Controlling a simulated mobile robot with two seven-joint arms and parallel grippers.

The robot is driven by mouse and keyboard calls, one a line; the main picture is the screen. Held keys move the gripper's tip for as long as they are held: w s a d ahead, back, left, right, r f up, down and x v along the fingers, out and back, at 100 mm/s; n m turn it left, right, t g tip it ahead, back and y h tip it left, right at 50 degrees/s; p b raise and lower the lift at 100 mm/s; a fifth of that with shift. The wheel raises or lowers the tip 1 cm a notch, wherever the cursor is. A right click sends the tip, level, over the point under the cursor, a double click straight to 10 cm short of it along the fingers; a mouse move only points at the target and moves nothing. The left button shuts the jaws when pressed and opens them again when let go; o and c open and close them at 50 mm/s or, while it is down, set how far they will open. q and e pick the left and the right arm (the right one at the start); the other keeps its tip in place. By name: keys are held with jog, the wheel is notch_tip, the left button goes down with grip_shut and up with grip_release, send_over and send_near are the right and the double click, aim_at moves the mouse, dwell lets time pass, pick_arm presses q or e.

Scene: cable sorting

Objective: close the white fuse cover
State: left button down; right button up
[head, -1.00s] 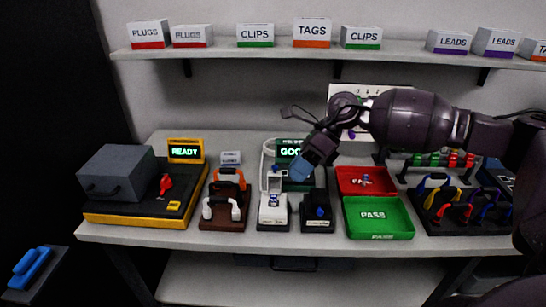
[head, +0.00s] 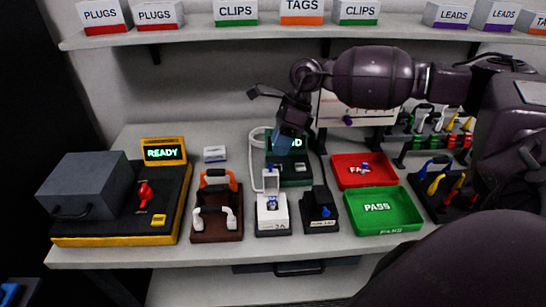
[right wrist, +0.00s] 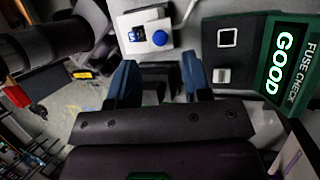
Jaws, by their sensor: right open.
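The white fuse holder (head: 272,222) stands near the middle of the bench. Its white cover (head: 271,180) stands raised and open at the back, with a blue fuse part below it. A blue-and-dark part, apparently my left gripper (head: 10,292), is cut off at the lower left.
The fuse checker (head: 290,180) stands behind, partly hidden by my gripper. A black holder (head: 320,212) is close on the right, a brown rack (head: 217,226) on the left. Red (head: 347,181) and green (head: 362,222) trays lie further right. A white cable loops behind the cover.

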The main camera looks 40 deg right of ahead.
aim_at(271, 164)
jog(key=shift+x, duration=2.35)
jog(key=shift+c, duration=0.4)
grip_shut()
